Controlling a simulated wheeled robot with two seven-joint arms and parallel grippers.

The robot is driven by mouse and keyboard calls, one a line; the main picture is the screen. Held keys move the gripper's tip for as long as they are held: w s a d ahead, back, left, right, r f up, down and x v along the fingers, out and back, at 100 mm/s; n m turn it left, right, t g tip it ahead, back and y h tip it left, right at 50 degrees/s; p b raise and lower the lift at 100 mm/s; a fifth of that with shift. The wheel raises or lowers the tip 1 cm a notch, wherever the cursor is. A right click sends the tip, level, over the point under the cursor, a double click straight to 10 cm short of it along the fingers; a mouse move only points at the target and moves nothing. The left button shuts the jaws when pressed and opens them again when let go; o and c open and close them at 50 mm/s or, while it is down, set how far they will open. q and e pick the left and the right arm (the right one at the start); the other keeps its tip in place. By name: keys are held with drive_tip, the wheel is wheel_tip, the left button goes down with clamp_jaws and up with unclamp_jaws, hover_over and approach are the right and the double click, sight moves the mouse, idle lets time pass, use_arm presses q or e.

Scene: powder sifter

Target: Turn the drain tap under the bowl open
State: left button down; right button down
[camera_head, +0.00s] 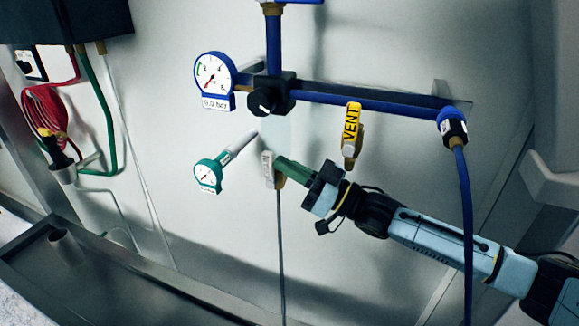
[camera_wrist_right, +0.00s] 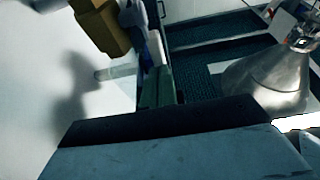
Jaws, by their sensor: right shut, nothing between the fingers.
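The drain tap (camera_head: 267,164) has a pale, labelled lever and a brass body, and sits below a faint clear bowl (camera_head: 277,130) under the regulator's black knob. The lever points roughly up and down. A thin drain tube hangs straight below. My right gripper (camera_head: 281,163) comes from the right with its green fingers closed and empty. Their tips are right beside the tap; I cannot tell whether they touch it. In the right wrist view, the brass body (camera_wrist_right: 100,25) and pale lever (camera_wrist_right: 153,45) show close to the green fingers (camera_wrist_right: 157,85). My left gripper is out of view.
A yellow VENT lever (camera_head: 351,128) hangs above my right gripper. A white gauge (camera_head: 213,72) and a green gauge (camera_head: 207,176) are left of the tap. A blue hose (camera_head: 464,190) passes across my right arm. A metal tray (camera_head: 130,275) lies lower left.

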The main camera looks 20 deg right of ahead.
drive_tip(key=shift+r, duration=0.1)
drive_tip(key=shift+s+d, duration=0.3)
drive_tip(key=shift+d, duration=0.15)
drive_tip(key=s+d+b, duration=0.1)
drive_tip(key=s+d, duration=0.7)
drive_tip(key=d, duration=0.2)
drive_tip(key=shift+b, duration=0.3)
